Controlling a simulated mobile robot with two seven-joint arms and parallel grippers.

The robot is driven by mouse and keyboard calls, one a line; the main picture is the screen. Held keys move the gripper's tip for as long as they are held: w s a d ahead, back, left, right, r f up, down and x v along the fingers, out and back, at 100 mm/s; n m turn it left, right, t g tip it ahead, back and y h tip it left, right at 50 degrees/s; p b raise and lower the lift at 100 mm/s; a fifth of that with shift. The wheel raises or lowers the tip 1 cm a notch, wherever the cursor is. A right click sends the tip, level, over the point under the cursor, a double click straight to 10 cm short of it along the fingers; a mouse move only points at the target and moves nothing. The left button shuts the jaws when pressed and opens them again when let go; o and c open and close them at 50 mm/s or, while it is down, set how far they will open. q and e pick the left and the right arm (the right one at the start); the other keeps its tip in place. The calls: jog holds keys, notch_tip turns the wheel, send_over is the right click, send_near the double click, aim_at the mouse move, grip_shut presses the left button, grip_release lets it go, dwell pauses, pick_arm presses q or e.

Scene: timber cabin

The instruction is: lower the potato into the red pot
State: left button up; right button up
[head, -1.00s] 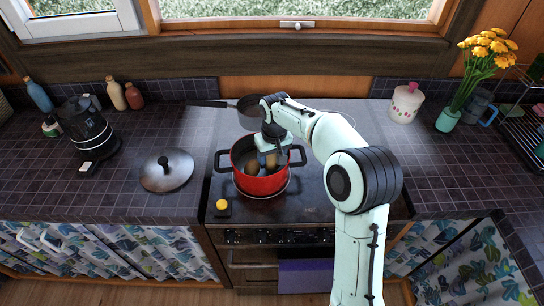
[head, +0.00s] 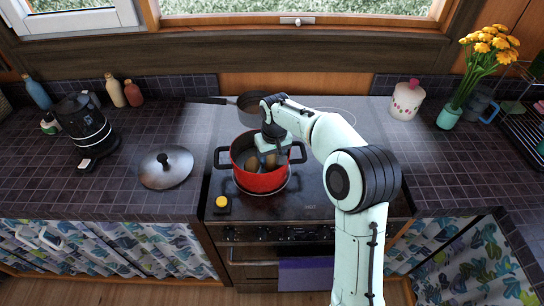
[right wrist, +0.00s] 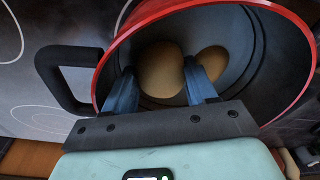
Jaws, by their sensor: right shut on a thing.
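The red pot (head: 262,181) stands upright on the front left of the stove, with black handles and no lid on it. My right gripper (head: 267,158) reaches down inside its rim. In the right wrist view its blue fingers (right wrist: 161,90) are shut on a brown potato (right wrist: 161,69), inside the pot's red rim (right wrist: 228,3). A second brown potato (right wrist: 212,63) lies in the pot beside the held one, partly hidden by a finger. In the head view it is the left one (head: 253,163). Whether the held potato touches the pot's bottom cannot be told. My left gripper is not in view.
The pot lid (head: 165,170) lies on the counter left of the stove. A black kettle (head: 84,130) stands at the left. A white canister (head: 407,101) and a flower vase (head: 447,118) stand at the right. The stove's right side is clear.

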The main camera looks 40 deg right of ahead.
aim_at(274, 162)
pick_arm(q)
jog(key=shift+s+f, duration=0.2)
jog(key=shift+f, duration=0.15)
pick_arm(e)
jog(key=shift+f, duration=0.6)
jog(key=o, duration=1.2)
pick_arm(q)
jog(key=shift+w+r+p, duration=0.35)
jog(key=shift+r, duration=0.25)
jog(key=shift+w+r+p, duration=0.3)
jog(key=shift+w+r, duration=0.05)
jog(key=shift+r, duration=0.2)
pick_arm(e)
notch_tip(274, 162, up, 13)
jog(key=s, duration=0.1)
jog(key=shift+s+a+r, duration=0.2)
jog(key=shift+a, duration=0.1)
